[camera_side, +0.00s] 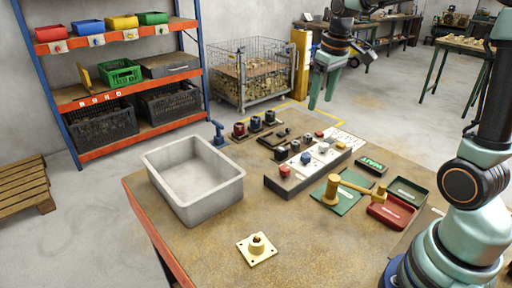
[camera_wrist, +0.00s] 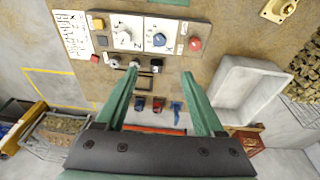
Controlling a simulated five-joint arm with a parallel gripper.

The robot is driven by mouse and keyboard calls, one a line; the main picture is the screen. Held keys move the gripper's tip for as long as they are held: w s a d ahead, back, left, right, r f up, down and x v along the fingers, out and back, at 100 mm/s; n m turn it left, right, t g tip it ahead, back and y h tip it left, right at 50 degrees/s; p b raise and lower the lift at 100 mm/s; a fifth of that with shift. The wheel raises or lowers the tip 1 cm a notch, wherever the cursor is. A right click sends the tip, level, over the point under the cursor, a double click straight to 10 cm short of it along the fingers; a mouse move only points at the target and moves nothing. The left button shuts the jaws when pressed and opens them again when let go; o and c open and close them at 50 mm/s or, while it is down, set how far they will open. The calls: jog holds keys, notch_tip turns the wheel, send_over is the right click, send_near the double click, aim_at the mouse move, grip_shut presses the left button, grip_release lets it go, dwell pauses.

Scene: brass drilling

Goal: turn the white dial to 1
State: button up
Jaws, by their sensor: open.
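The white dial (camera_side: 323,148) is on the long control panel (camera_side: 272,184) on the table. In the wrist view the white dial (camera_wrist: 123,38) sits on a white plate, left of a blue dial (camera_wrist: 159,40). The number it points to is too small to read. My gripper (camera_side: 321,104) is open and empty, hanging above the far end of the table, apart from the panel. In the wrist view my gripper (camera_wrist: 160,72) has its two green fingers spread below the dials, with nothing between them.
A red knob (camera_side: 284,170) is at the panel's near end. Smaller black knobs and red and blue pieces stand behind the panel. A grey bin (camera_side: 212,201) is to the left. A brass flanged part (camera_side: 257,249) is in front.

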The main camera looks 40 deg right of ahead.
jog(key=g, duration=0.2)
send_over(324, 144)
notch_tip(324, 144, down, 7)
jog(key=shift+y, duration=0.3)
notch_tip(324, 144, down, 12)
jog(key=shift+s+a+f, duration=0.1)
jog(key=shift+f, duration=0.05)
jog(key=shift+c, duration=0.3)
grip_shut()
